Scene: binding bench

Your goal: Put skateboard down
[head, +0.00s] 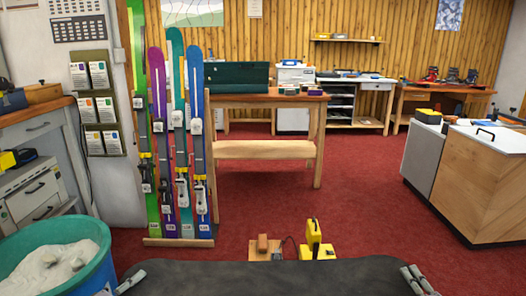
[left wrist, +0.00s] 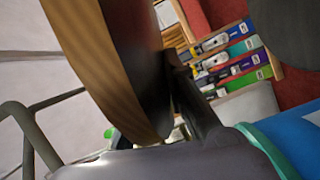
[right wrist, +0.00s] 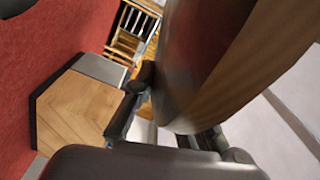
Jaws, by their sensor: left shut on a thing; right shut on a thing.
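The skateboard (head: 280,279) shows as a wide dark grey deck along the bottom edge of the head view; its near part is cut off. Its layered wood edge shows close up in the left wrist view (left wrist: 85,50) and the right wrist view (right wrist: 265,50). My left gripper (head: 131,279) is shut on its left end. My right gripper (head: 417,281) is shut on its right end. The deck is held in front of me and looks roughly level. Its underside and wheels are hidden in the head view.
A teal bin (head: 88,232) of whitish material stands close at the left. Skis (head: 178,150) stand in a rack, with a wooden bench (head: 262,100) behind. A yellow device (head: 314,238) shows just beyond the deck. A wood-sided counter (head: 478,185) is at right. Red floor (head: 370,215) lies open between.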

